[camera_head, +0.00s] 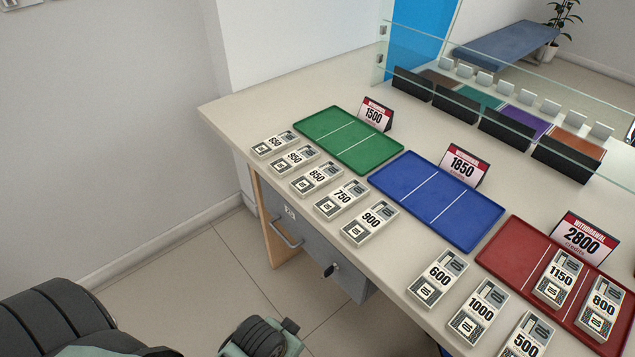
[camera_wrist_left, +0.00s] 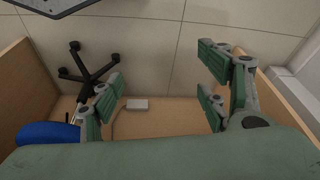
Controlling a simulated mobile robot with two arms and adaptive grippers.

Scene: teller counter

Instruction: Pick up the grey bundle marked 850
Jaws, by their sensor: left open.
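In the head view only parts of my arm show at the bottom left, away from the bundle. My right gripper is not in view.
Green (camera_head: 348,139), blue (camera_head: 437,200) and red (camera_head: 505,240) trays lie behind the bundles; two bundles lie in the red one. Price cards and a glass screen stand behind. A drawer handle (camera_head: 287,236) juts out below the counter. A chair base (camera_wrist_left: 90,70) stands on the floor.

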